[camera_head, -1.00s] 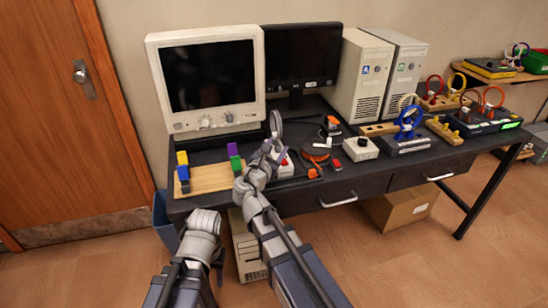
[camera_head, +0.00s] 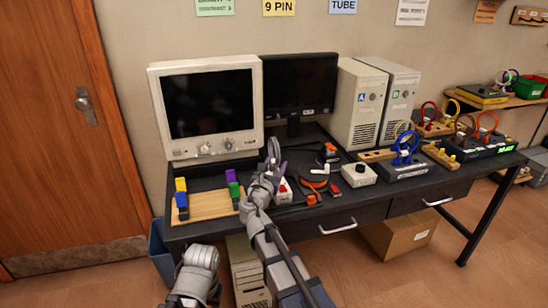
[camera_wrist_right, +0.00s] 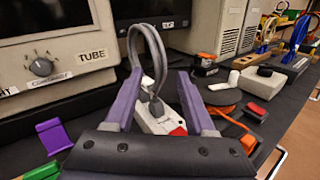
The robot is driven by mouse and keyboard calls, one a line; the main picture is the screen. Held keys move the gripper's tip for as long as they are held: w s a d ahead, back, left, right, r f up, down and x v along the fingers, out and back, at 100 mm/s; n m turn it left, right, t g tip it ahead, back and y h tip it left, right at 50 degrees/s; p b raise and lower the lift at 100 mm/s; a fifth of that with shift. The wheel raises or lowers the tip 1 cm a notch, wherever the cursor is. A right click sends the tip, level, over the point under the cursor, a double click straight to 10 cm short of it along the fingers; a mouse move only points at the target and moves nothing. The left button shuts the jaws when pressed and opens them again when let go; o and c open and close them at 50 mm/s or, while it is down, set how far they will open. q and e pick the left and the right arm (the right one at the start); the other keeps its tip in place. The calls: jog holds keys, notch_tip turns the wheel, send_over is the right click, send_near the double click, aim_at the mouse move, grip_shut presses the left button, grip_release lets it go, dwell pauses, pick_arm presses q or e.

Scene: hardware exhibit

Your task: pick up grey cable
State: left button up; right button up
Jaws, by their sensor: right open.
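The grey cable (camera_wrist_right: 150,55) stands up as a loop in the right wrist view, with its plug end by a white power strip (camera_wrist_right: 158,118) that has a red switch. In the head view the cable (camera_head: 274,150) rises just beyond my right gripper (camera_head: 272,165). The open purple fingers of my right gripper (camera_wrist_right: 155,95) appear on either side of the lower part of the loop, with a gap to each side; contact is not seen. My left arm (camera_head: 197,272) is low at the bottom of the head view, and its fingers cannot be made out.
A white CRT monitor (camera_head: 207,110) stands close behind on the left. A wooden board (camera_head: 207,206) with coloured blocks lies left of my gripper. An orange cable coil (camera_wrist_right: 225,97), a white box (camera_head: 359,174) and two PC towers (camera_head: 357,105) are to the right.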

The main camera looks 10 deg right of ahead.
aim_at(277, 161)
jog(key=x, duration=0.3)
jog(key=shift+w+d, duration=0.1)
jog(key=shift+w, duration=0.05)
grip_shut()
jog(key=shift+r, duration=0.1)
dwell(0.5)
